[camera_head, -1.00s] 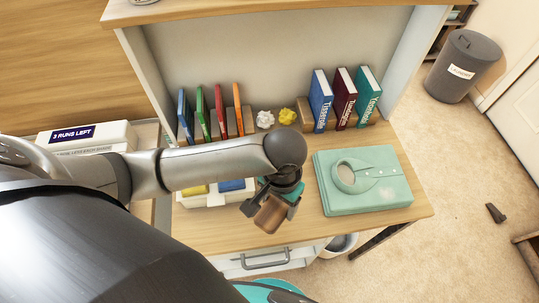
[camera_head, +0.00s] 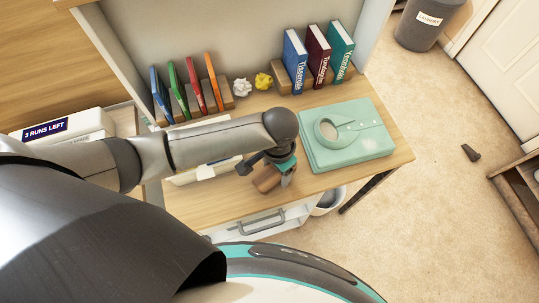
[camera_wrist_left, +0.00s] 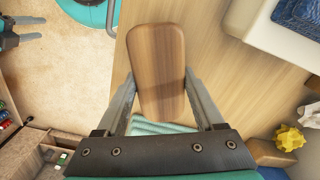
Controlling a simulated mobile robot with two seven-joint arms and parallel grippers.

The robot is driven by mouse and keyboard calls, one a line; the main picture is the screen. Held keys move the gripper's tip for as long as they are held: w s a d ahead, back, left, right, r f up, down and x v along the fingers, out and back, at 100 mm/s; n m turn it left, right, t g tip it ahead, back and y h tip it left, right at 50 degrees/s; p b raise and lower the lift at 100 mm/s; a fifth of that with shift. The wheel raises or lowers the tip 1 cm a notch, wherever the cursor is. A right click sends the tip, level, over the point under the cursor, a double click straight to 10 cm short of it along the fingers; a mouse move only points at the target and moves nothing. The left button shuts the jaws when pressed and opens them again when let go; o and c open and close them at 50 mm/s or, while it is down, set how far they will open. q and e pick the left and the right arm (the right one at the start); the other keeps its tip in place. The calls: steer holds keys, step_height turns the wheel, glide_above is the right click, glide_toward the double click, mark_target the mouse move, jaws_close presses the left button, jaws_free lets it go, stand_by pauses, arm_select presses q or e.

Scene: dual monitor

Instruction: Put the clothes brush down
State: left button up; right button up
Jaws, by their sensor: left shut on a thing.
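The clothes brush (camera_head: 266,180) shows its plain brown wooden back. My left gripper (camera_head: 284,172) is shut on it, over the front part of the desk (camera_head: 220,212), left of the folded green shirt (camera_head: 373,143). In the left wrist view the brush (camera_wrist_left: 157,65) lies between the two grey fingers of my left gripper (camera_wrist_left: 160,95). Its bristles are hidden, and I cannot tell whether it touches the desk. A grey two-fingered gripper, apparently my right gripper (camera_wrist_left: 34,29), shows open and empty at that view's top left corner.
Several books stand at the desk's back, with a white (camera_head: 242,87) and a yellow crumpled paper ball (camera_head: 263,81) between the groups. A white tray (camera_head: 205,172) is partly behind my arm. A bin (camera_head: 328,200) stands below the front edge. Bare desk lies around the brush.

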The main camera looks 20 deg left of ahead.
arm_select(q)
steer(key=shift+w+a, duration=0.45)
steer(key=shift+w, duration=0.2)
steer(key=w+a, duration=0.1)
steer(key=w+a+b, duration=0.1)
steer(key=w, duration=0.1)
steer(key=shift+w+a+f, duration=0.1)
steer(key=shift+f, duration=0.6)
steer(key=shift+s, duration=0.2)
steer(key=shift+f, duration=0.1)
steer(key=shift+f, duration=0.1)
steer(key=o, duration=1.2)
